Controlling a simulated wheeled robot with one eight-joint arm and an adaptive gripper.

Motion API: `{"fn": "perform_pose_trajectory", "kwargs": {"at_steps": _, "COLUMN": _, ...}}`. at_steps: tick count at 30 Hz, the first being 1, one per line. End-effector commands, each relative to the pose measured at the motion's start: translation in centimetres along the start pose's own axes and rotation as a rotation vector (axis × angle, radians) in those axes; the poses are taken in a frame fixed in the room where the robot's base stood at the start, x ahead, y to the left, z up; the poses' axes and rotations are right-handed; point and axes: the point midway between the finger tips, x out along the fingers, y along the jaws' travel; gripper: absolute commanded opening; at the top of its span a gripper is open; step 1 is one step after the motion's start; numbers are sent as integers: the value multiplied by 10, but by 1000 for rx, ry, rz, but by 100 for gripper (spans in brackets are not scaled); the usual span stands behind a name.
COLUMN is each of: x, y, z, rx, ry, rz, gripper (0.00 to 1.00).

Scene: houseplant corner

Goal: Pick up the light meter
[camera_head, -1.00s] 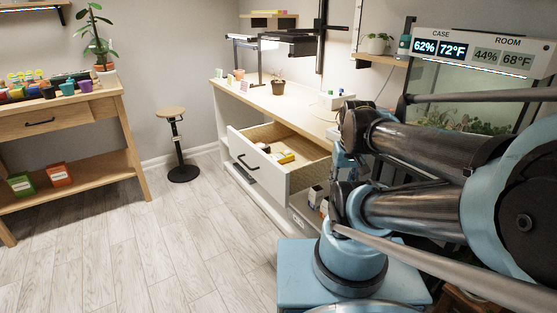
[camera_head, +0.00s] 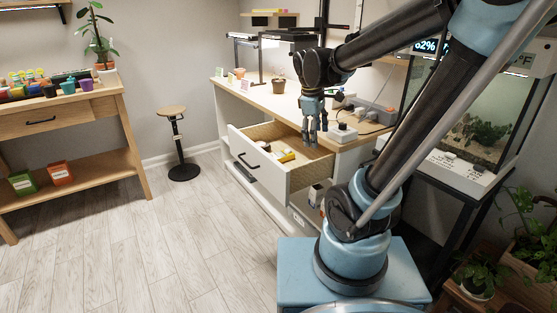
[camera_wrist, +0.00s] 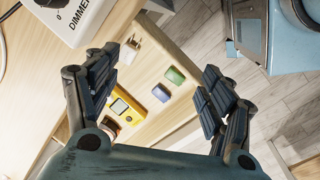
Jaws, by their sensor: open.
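A yellow device with a small grey screen, which looks like the light meter (camera_wrist: 126,106), lies in the open drawer (camera_head: 312,165). In the head view the yellow meter (camera_head: 287,157) shows small, near the drawer's middle. My gripper (camera_head: 315,138) hangs fingers-down above the back right part of the drawer. In the wrist view my gripper (camera_wrist: 170,64) is open and empty, its fingers spread wide.
A white dimmer box (camera_head: 343,133) sits on the counter beside my gripper. The counter (camera_head: 262,94) stands behind the drawer.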

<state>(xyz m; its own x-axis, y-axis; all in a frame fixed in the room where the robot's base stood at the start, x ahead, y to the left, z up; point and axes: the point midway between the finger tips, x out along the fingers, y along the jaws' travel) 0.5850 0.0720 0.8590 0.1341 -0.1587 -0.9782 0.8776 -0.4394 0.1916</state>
Motion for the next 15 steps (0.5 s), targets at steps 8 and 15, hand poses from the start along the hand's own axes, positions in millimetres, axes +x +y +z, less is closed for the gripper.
{"fn": "perform_pose_trajectory", "kwargs": {"at_steps": 8, "x": -11, "y": 27, "z": -86, "rx": -403, "ry": -60, "rz": 32, "gripper": 75}}
{"fn": "perform_pose_trajectory", "kwargs": {"at_steps": 15, "x": -10, "y": 34, "z": -166, "rx": -739, "ry": -120, "rz": 54, "gripper": 75}}
